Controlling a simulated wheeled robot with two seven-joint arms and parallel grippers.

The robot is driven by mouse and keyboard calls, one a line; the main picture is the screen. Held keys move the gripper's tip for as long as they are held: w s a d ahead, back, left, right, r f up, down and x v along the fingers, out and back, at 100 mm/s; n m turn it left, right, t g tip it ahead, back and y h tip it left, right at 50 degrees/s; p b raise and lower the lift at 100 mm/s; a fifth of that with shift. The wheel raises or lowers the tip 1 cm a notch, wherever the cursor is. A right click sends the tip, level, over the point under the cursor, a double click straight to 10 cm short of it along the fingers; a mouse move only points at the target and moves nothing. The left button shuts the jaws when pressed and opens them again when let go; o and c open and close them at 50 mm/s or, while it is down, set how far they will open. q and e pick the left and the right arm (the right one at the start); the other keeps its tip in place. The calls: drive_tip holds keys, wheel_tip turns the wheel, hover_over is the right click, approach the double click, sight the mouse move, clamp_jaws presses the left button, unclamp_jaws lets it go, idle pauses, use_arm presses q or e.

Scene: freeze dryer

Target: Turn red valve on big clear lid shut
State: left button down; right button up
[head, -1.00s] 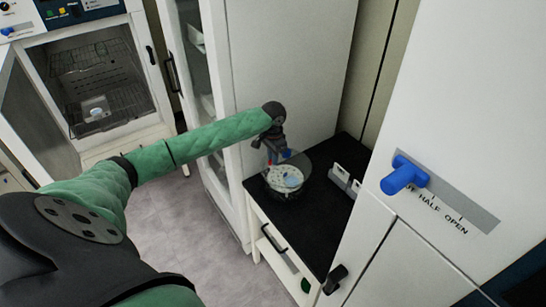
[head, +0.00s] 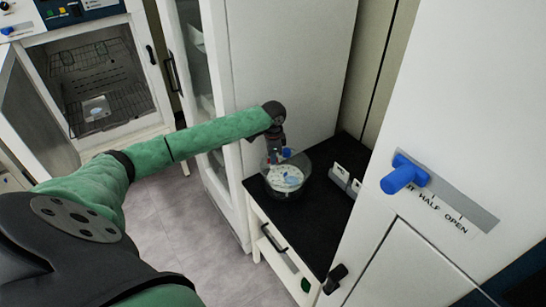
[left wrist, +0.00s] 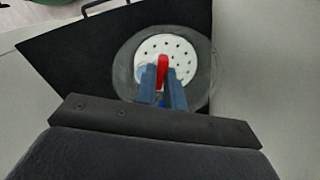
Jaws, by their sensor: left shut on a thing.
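The big clear lid (left wrist: 119,75) tops a round clear vessel on the black tabletop. In the head view the vessel (head: 303,186) stands below my left gripper (head: 281,158), with a pale perforated plate (head: 285,180) showing through it. The red valve (left wrist: 162,66) sits over the middle of the white perforated plate (left wrist: 183,47) in the left wrist view. My left gripper's blue fingers (left wrist: 163,85) are closed around the valve, which shows between and beyond their tips. The valve's lower part is hidden by the fingers. My right gripper is out of view.
The black tabletop (head: 323,210) is a small cabinet's top, with small white-labelled items (head: 345,175) right of the vessel. A white cabinet with a blue handle (head: 403,175) stands close on the right. A drying oven (head: 98,75) is open at the far left.

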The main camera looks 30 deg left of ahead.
use_arm(q)
drive_tip(key=m, duration=0.6)
drive_tip(key=shift+m, duration=0.3)
drive_tip(key=m, duration=0.3)
drive_tip(key=shift+b, duration=0.3)
drive_tip(key=shift+m, duration=1.6)
drive_tip(key=c, duration=1.5)
unclamp_jaws()
drive_tip(key=shift+r+b, duration=0.1)
drive_tip(key=shift+b, duration=0.2)
